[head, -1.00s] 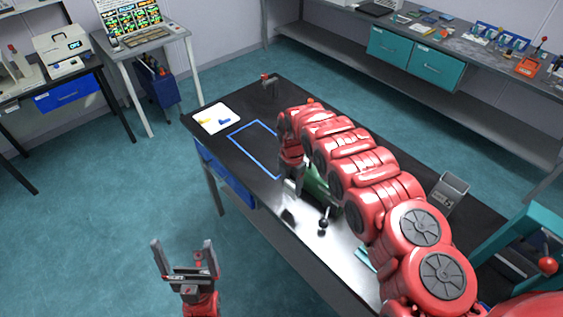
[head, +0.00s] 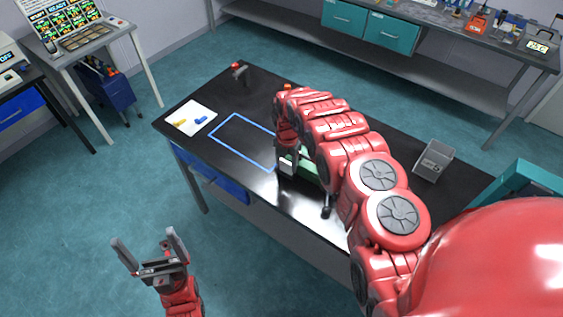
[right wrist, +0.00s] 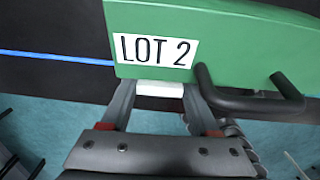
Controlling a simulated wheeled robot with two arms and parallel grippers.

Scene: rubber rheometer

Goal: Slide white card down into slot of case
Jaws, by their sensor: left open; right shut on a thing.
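The white card (right wrist: 160,88) sits between the fingers of my right gripper in the right wrist view, against the lower edge of a green case (right wrist: 250,40). The case has a "LOT 2" label and a black handle. My right gripper (right wrist: 158,94) is shut on the card. In the head view, my right gripper (head: 287,166) is over the dark table, with a small white patch of the card (head: 287,162) at its tips; the green case (head: 308,171) is mostly hidden behind my arm. No slot can be made out. My left gripper (head: 147,243) is open and empty over the floor.
The dark table (head: 262,92) carries a blue taped outline (head: 243,143), a white sheet (head: 190,117) with yellow and blue pieces, and a grey box (head: 434,160). A black-knobbed lever (head: 326,211) stands by the front edge. The taped area looks clear.

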